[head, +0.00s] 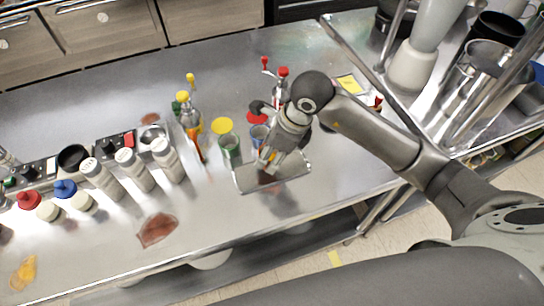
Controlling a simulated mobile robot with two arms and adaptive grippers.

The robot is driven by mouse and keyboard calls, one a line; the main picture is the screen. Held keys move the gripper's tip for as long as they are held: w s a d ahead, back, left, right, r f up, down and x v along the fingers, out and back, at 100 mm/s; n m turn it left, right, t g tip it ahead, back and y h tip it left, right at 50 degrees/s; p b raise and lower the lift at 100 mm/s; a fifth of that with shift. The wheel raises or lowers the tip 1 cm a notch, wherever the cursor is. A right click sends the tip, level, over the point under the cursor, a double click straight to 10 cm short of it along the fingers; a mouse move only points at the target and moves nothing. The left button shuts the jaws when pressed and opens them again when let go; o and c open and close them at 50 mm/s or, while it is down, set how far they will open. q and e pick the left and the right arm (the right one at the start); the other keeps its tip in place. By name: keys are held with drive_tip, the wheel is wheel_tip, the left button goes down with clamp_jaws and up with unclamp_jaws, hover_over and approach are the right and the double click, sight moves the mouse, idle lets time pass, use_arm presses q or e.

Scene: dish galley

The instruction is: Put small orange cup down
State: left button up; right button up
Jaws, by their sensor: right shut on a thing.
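My right gripper (268,161) reaches down over a shallow metal tray (295,179) on the steel counter. It is shut on the small orange cup (270,153), of which only a little orange shows between and behind the fingers. Most of the cup is hidden by the gripper. I cannot tell whether the cup touches the tray. My left gripper is not in view.
The counter's front right is clear.

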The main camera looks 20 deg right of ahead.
sight(272, 159)
drive_tip(key=f, duration=0.1)
drive_tip(key=f+p, duration=0.1)
drive_tip(key=f, duration=0.1)
drive_tip(key=shift+w+d+p, duration=0.15)
drive_tip(key=shift+d+p, duration=0.05)
drive_tip(key=shift+p, duration=0.1)
drive_tip(key=shift+f, duration=0.35)
drive_tip(key=shift+f, duration=0.15)
drive_tip(key=o, duration=1.1)
drive_tip(key=shift+c, duration=0.2)
drive_tip(key=shift+r, duration=0.4)
drive_tip(key=b+v, duration=0.2)
drive_tip(key=v, duration=0.9)
drive_tip(key=shift+r, duration=0.25)
